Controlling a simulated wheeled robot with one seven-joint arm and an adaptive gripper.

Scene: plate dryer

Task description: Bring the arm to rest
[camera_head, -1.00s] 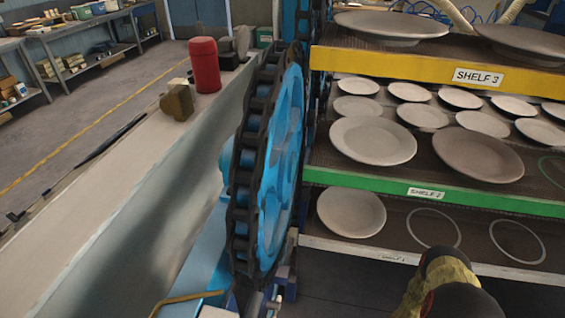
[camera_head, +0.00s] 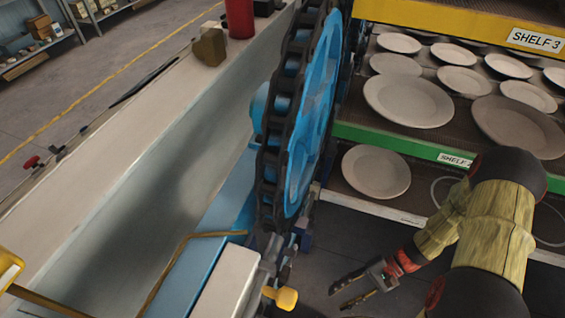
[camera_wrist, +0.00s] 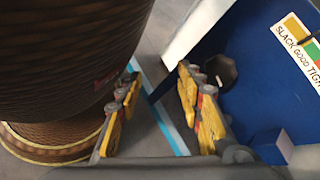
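My arm (camera_head: 495,225) reaches in from the right of the head view, in front of the shelves. My gripper (camera_head: 340,295) is low in that view, over the dark floor between the chain wheel and the shelf rack. In the wrist view my gripper (camera_wrist: 157,82) shows two yellow and grey fingers standing well apart.
A blue wheel with a black chain (camera_head: 312,115) stands left of the rack. Plates (camera_head: 408,100) lie on the shelves. A yellow knob (camera_head: 284,297) is near my gripper. A ribbed brown object (camera_wrist: 65,60) is close at the wrist view's left.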

